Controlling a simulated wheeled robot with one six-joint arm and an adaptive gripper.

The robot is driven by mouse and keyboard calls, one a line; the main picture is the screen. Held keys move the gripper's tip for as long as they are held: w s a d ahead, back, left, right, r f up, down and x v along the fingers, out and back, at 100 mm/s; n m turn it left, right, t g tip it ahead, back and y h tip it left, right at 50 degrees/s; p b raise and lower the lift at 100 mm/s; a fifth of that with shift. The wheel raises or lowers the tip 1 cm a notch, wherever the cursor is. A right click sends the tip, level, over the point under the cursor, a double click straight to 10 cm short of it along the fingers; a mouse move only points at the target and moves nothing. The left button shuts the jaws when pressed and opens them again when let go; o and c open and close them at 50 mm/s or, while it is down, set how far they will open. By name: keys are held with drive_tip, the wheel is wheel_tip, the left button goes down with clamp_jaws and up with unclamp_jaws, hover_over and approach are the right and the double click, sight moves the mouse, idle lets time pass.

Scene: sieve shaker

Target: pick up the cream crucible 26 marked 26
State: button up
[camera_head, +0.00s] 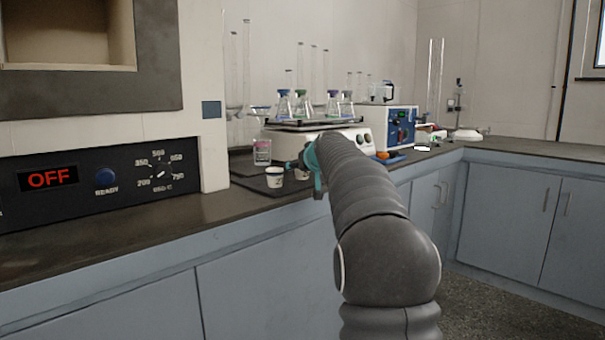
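A small cream crucible (275,178) with a dark mark stands upright on a dark mat on the counter; the mark is too small to read. A second pale cup-like thing (301,174) shows just to its right, partly behind my gripper. My gripper (304,165) is at the far end of my arm, close to the right of the marked crucible. My arm hides most of it, so whether its fingers are open, shut or touching a cup cannot be seen.
A jar with a pink label (262,151) stands behind the crucible. A white shaker (290,138) carrying several flasks stands further back. A blue instrument (397,127) stands at right. The front counter at left (120,237) is clear.

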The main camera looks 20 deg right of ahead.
drive_tip(key=shift+w+f, duration=0.15)
drive_tip(key=shift+w, duration=0.25)
drive_tip(key=c, duration=1.3)
drive_tip(key=shift+o, duration=0.2)
